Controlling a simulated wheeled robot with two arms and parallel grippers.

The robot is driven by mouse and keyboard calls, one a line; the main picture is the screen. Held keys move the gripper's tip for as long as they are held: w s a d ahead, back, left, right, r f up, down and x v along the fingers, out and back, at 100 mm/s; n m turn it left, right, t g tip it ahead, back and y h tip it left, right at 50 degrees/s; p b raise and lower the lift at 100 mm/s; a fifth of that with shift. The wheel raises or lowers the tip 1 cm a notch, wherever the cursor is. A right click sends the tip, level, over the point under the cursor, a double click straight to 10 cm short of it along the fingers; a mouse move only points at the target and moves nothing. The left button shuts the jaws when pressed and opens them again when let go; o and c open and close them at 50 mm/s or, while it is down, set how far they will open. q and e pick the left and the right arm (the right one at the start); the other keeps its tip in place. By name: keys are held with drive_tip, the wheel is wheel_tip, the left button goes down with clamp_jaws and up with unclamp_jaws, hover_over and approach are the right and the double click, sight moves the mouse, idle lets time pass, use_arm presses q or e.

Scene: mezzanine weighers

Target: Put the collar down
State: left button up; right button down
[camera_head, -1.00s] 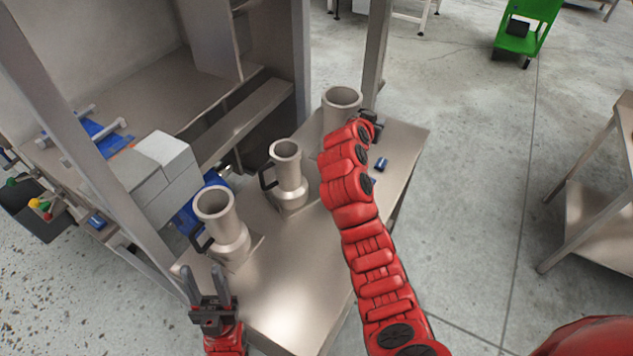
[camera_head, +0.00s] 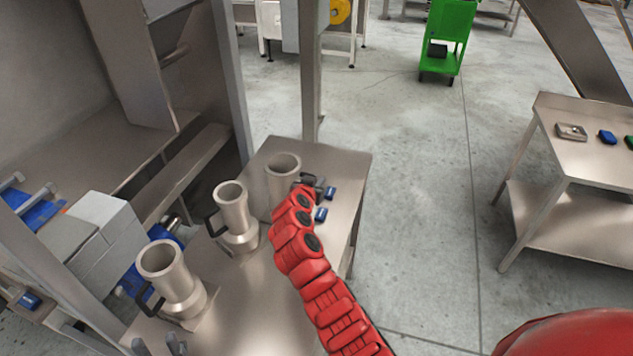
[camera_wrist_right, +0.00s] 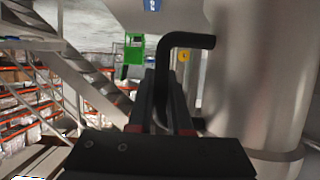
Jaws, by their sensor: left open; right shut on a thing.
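Three grey metal collars with black side handles are at the steel table (camera_head: 255,315) in the head view. The near collar (camera_head: 165,270) and the middle collar (camera_head: 232,210) stand upright on it. My right gripper (camera_head: 312,182) is shut on the handle of the far collar (camera_head: 282,168), which is upright. Its base is hidden behind my red arm, so I cannot tell whether it touches the table. The right wrist view shows the black handle (camera_wrist_right: 187,42) between the fingers (camera_wrist_right: 160,115), beside the collar's wall (camera_wrist_right: 255,80). My left gripper (camera_head: 157,346) is open and empty at the bottom edge.
Two small blue things (camera_head: 330,193) lie on the table right of the far collar. Grey blocks (camera_head: 95,230) and a machine frame stand left. Open floor (camera_head: 420,200) separates this table from another table (camera_head: 570,175) at right. A green cart (camera_head: 447,35) is behind.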

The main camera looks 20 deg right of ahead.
drive_tip(key=shift+r, duration=0.1)
drive_tip(key=c, duration=0.9)
unclamp_jaws()
drive_tip(key=shift+o, duration=0.3)
drive_tip(key=shift+s+a, duration=0.1)
